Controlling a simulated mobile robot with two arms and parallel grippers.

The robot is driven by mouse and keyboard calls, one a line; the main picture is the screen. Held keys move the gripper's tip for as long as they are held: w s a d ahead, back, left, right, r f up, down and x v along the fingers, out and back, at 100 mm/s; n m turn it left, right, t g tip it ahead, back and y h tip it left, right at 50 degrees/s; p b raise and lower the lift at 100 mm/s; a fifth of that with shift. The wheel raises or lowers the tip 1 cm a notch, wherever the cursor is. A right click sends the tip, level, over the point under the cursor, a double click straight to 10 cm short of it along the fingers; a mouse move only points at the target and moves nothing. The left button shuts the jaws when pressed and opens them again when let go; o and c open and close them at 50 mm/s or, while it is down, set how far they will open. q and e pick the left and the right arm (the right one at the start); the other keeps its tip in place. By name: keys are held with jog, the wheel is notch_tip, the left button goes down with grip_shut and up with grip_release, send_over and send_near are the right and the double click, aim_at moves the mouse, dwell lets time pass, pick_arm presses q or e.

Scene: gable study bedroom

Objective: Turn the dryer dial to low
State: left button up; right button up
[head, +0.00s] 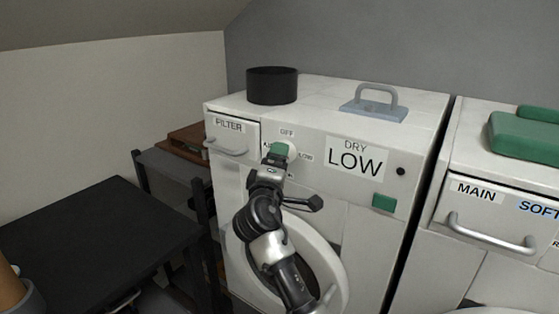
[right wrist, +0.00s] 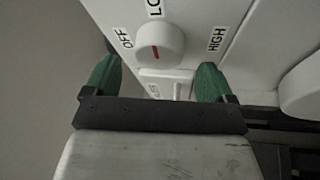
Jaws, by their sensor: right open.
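The dryer (head: 335,122) is a white front-loader with a round door. Its dial (right wrist: 158,44) is a round white knob with a red line on its face. Around it are the labels OFF, a partly cut-off LO…, and HIGH. The red line lies on the knob's lower face in the right wrist view; which end points is unclear. My right gripper (head: 279,151) is at the dial and largely hides it in the head view. Its green fingers (right wrist: 158,66) are open and apart, with the dial between and beyond them. My left gripper is not in view.
A panel reading DRY LOW (head: 355,156) is right of the dial. A black pot (head: 272,86) and a blue-grey handled plate (head: 374,108) stand on the dryer. A FILTER drawer (head: 230,137) is left. A black table (head: 100,240) stands front left; another white machine (head: 495,215) is right.

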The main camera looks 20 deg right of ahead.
jog(key=v, duration=0.8)
jog(key=shift+b, duration=0.35)
